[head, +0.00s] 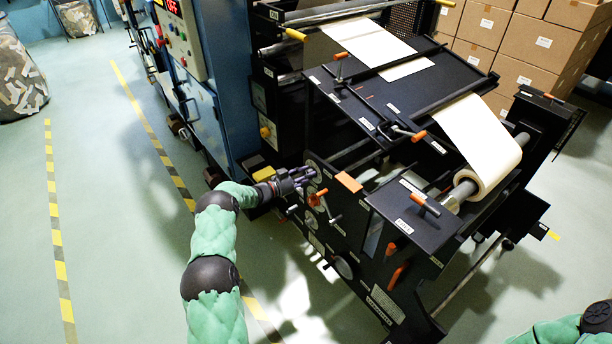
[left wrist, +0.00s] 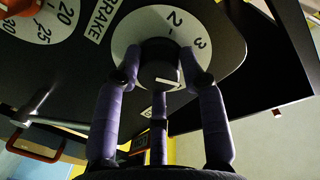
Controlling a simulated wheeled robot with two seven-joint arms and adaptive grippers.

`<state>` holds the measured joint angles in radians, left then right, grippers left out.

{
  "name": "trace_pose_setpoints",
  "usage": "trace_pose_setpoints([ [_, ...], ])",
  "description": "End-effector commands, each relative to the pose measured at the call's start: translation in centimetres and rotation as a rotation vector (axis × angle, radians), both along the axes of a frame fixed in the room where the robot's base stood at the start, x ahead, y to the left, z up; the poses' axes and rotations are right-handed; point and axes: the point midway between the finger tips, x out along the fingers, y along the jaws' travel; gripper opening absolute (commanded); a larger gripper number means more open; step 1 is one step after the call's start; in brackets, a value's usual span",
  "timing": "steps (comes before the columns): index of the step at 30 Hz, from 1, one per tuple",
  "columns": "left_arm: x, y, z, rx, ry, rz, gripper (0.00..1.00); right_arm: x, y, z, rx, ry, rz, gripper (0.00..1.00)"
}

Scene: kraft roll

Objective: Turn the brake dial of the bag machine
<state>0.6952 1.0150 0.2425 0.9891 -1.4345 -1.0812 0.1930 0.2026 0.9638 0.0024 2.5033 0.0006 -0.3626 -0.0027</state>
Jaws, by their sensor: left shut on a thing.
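The brake dial has a black round knob (left wrist: 160,62) on a white scale plate (left wrist: 128,32) with the figures 2 and 3 showing. A BRAKE label (left wrist: 101,19) is beside it. A white mark shows on the knob's lower right in the left wrist view. My left gripper (left wrist: 160,75) is shut on the knob, its purple fingers around it from both sides and below. In the head view my left gripper (head: 300,178) is at the side panel of the black bag machine (head: 350,215) and hides the knob. My right gripper is not in view.
An orange knob (left wrist: 20,5) on a scale reading 20, 25, 30 is left of the dial. An orange-handled crank (head: 318,197) is close to my left gripper. A paper roll (head: 487,160) sits on the machine. The floor left of my left arm is clear.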

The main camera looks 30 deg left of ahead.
Motion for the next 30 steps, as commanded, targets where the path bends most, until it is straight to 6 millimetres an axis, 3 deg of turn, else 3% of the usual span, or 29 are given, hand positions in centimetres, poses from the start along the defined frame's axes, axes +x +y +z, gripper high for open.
trace_pose_setpoints([
  [30,-0.02,-0.12,-0.25,-0.891,0.370,0.001,0.08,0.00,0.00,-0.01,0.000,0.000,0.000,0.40],
])
